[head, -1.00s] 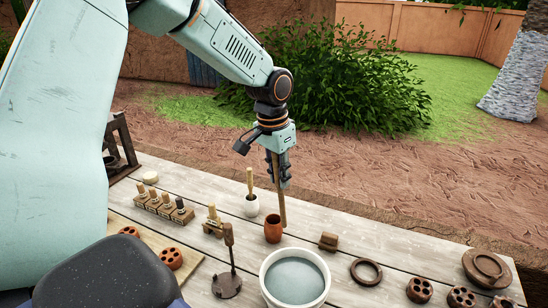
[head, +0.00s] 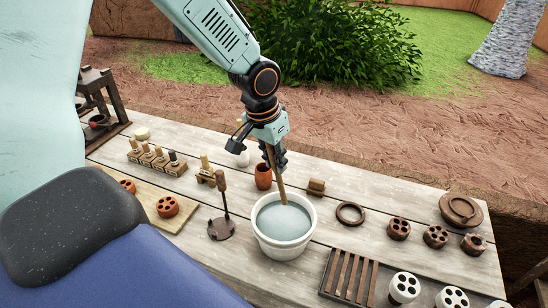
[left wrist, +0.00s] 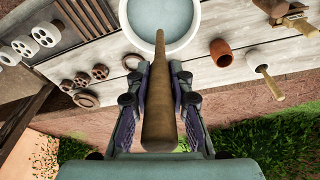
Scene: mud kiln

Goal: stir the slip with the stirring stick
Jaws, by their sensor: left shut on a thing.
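The stirring stick (head: 279,180) is a brown wooden rod. My left gripper (head: 272,160) is shut on its upper part, and the stick slants down over the white bucket (head: 284,247). The bucket holds grey-blue slip (head: 283,222). In the head view the stick's lower end meets the slip near the far side; how deep it goes I cannot tell. In the left wrist view the stick (left wrist: 159,105) runs between my fingers toward the slip (left wrist: 160,18) in the bucket (left wrist: 124,14). My right gripper is not in view.
A terracotta cup (head: 263,177) stands close behind the bucket. A dark metal stand (head: 221,228) with an upright handle is at its left. A dark ring (head: 350,213), a small wooden block (head: 316,186) and several holed clay pieces lie to the right. A slatted rack (head: 349,277) is at front right.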

